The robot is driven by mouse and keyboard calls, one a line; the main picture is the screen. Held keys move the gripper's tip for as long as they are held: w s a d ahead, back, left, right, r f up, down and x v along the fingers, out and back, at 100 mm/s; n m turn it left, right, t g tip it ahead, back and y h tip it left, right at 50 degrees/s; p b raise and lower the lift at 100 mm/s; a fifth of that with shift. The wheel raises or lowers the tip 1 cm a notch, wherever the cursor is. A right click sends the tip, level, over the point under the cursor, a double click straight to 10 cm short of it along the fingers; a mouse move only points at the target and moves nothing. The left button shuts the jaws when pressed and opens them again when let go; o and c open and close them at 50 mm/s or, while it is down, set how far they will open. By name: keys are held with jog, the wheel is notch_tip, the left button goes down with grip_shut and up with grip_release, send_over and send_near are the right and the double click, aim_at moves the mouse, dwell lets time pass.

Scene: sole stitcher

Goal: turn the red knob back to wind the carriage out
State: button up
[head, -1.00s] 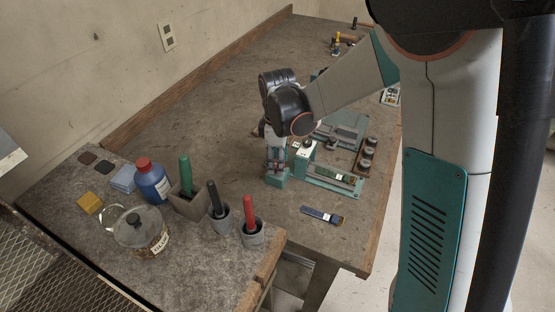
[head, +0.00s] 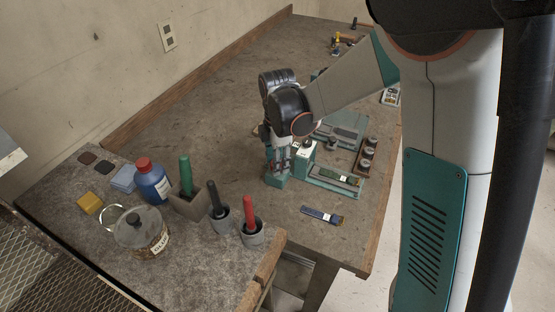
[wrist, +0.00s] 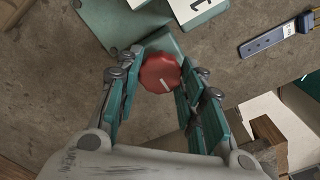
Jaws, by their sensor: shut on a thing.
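The red knob (wrist: 160,73) is round with a wavy rim and a white pointer line. It sits on a teal block (wrist: 154,42) and lies between the fingers of my gripper (wrist: 158,82) in the wrist view. The fingers are closed on the knob from both sides. In the head view my gripper (head: 279,166) points down over the teal block (head: 278,180) at the machine's left end, and the knob is hidden there. The teal machine (head: 331,184) with its light-coloured block (head: 305,149) stands just right of the gripper. I cannot make out the carriage clearly.
A blue strip (head: 321,215) lies in front of the machine, near the bench edge. A wooden rack with dark round pieces (head: 368,155) stands right of it. A blue bottle (head: 152,181), a glass jar (head: 143,233) and cups with coloured handles stand at the front left.

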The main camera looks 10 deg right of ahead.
dwell(0.3)
jog(key=o, duration=1.1)
notch_tip(320, 180, up, 12)
